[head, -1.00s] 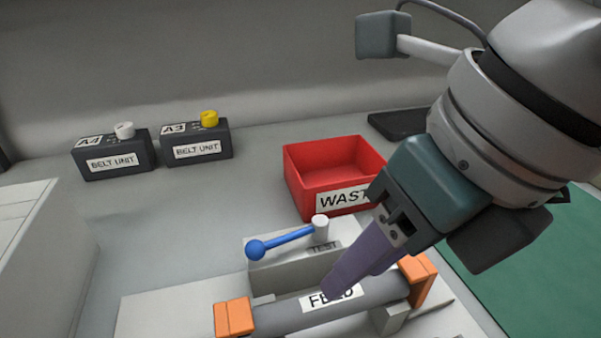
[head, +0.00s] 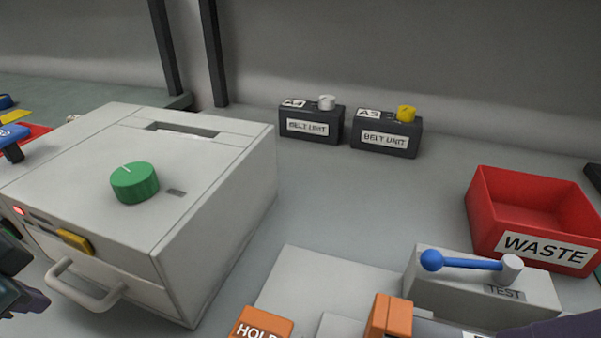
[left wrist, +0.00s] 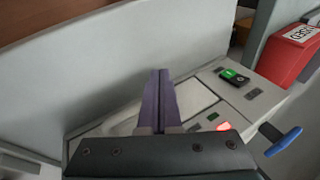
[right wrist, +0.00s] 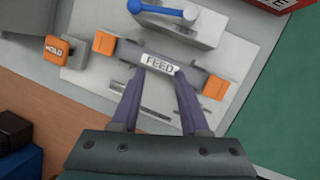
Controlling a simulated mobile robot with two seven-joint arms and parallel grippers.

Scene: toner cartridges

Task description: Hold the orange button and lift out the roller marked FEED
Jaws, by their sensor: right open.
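The orange HOLD button (head: 262,324) is at the bottom edge of the head view; it also shows in the right wrist view (right wrist: 58,47), with no gripper on it. The grey FEED roller (right wrist: 190,72) lies between two orange end blocks (right wrist: 104,42) in its pale base. My right gripper (right wrist: 163,74) is open, its fingertips at either side of the FEED label; whether they touch the roller is unclear. My left gripper (head: 40,302) is at the head view's left edge, beside the white printer. In the left wrist view (left wrist: 160,72) its fingers are together and empty.
The white printer (head: 215,210) with a green knob (head: 134,183) and front handle (head: 85,290) stands left of the base. A blue lever (head: 465,263), red WASTE bin (head: 480,215) and two belt units (head: 311,122) stand behind. Counter between is clear.

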